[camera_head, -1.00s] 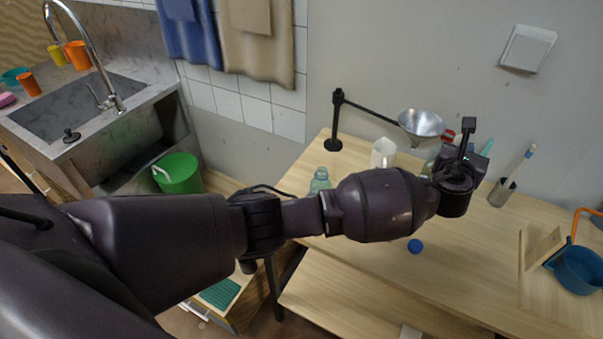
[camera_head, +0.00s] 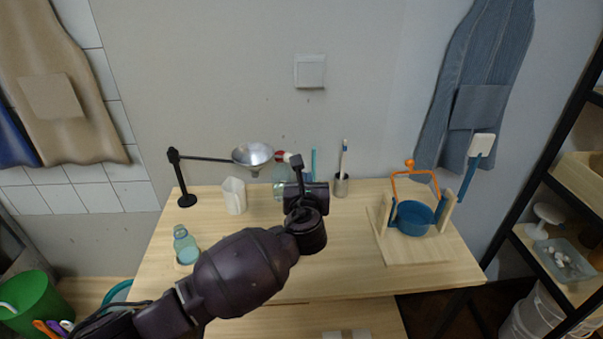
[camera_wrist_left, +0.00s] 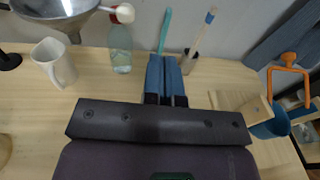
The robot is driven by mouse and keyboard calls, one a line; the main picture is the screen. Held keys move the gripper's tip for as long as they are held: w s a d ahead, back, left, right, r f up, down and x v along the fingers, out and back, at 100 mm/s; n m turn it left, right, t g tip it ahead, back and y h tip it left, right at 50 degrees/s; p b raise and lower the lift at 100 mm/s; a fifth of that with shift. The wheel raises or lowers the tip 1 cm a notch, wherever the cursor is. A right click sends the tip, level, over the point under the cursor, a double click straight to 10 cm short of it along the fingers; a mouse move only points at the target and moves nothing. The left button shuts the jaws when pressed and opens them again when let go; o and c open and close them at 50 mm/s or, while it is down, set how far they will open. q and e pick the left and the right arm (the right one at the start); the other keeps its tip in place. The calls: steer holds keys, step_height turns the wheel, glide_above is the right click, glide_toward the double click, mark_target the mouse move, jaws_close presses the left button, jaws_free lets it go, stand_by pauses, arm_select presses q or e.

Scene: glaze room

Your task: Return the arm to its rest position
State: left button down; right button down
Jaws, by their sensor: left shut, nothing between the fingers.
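My left arm reaches in from the lower left of the head view, over the wooden table (camera_head: 330,270). Its gripper is turned away and mostly hidden behind the wrist in that view. In the left wrist view the two blue fingers of my left gripper (camera_wrist_left: 167,80) lie side by side, shut, with nothing between them. They point toward the back of the table, near a clear bottle (camera_wrist_left: 120,48) and a grey cup with a brush (camera_wrist_left: 188,62). My right gripper is in neither view.
A metal funnel (camera_head: 253,154) hangs on a black stand, with a white pitcher (camera_head: 234,196) nearby. A blue pot (camera_head: 413,218) with an orange handle sits in a wooden stand at right. A bottle (camera_head: 185,245) stands at the table's left. The table's front right is clear.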

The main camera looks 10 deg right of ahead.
arm_select(q)
steer(key=s+d+r+n+g+h, duration=0.1)
steer(key=s+d+r+n+h, duration=0.4)
steer(key=n, duration=0.4)
steer(key=s+a+f+n+y, duration=0.1)
steer(key=s+a+f+n, duration=0.35)
steer(key=a+n, duration=0.75)
steer(key=s+a+f+n+y, duration=0.1)
steer(key=a+f+n+y, duration=0.1)
steer(key=a+f+n, duration=0.75)
steer(key=s+a+f+n+g+y, duration=0.2)
steer(key=s+a+f+n, duration=0.1)
steer(key=s+a+f, duration=0.5)
steer(key=s+a+f+n+g+y, duration=0.2)
steer(key=s+a+f, duration=0.5)
steer(key=s+a, duration=0.7)
steer(key=shift+a+f+n+y+b, duration=0.35)
steer(key=shift+a+n+y+b, duration=0.1)
steer(key=shift+n+y, duration=0.35)
